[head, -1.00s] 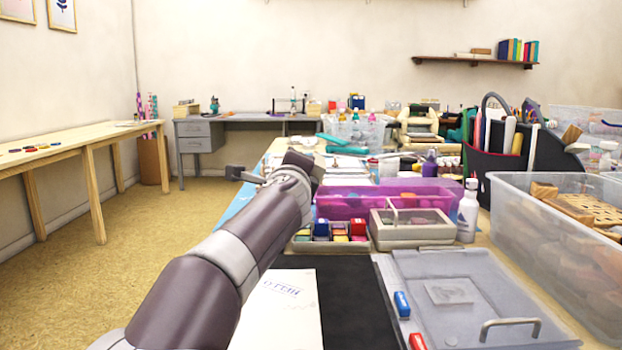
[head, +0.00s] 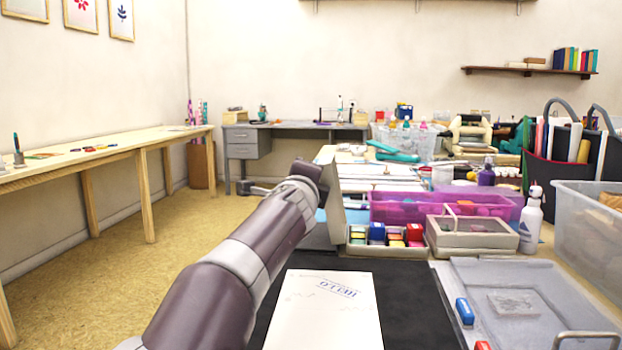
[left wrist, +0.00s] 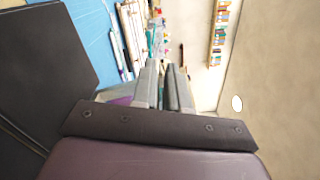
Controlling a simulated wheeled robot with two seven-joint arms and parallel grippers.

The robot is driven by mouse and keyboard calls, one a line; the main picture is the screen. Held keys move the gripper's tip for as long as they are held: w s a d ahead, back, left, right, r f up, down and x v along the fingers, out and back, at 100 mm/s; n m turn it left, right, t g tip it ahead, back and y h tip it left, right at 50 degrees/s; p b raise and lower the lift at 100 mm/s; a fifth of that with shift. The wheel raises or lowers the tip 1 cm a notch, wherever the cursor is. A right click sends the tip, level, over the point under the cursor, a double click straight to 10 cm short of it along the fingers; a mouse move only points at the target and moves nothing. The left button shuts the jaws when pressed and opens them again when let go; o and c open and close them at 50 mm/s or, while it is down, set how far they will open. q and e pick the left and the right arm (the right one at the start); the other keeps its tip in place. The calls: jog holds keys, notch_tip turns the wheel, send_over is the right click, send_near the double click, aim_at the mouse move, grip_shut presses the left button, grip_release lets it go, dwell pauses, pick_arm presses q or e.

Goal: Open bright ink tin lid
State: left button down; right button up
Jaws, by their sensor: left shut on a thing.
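The bright ink tin (head: 357,241) stands on the table, its red, blue, yellow and pink pads showing. A pale panel (head: 336,212), apparently its lid, stands raised at the tin's left side. My left arm reaches over the dark mat to this panel. In the head view its fingertips are hidden behind the wrist. In the left wrist view the left gripper (left wrist: 164,86) has its fingers close together, shut on a thin pale piece that I take to be the lid. The grip itself is poorly visible. My right gripper is not in view.
A second tin (head: 440,243) with a closed windowed lid stands right of the ink tin. A purple bin (head: 410,209) is behind. A white sheet (head: 325,310) lies on the dark mat, a grey tray (head: 550,300) at front right. Open floor (head: 110,290) lies left.

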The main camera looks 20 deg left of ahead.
pick_arm(q)
jog(key=shift+w+d+f, duration=0.1)
jog(key=shift+w+f, duration=0.05)
jog(key=shift+f, duration=0.45)
jog(key=c, duration=1.4)
grip_release()
jog(key=shift+o, duration=0.6)
jog(key=shift+d+r, duration=0.1)
jog(key=shift+d, duration=0.05)
jog(key=shift+r, duration=0.25)
jog(key=b+v, duration=0.2)
jog(key=v, duration=1)
jog(key=shift+s, duration=0.4)
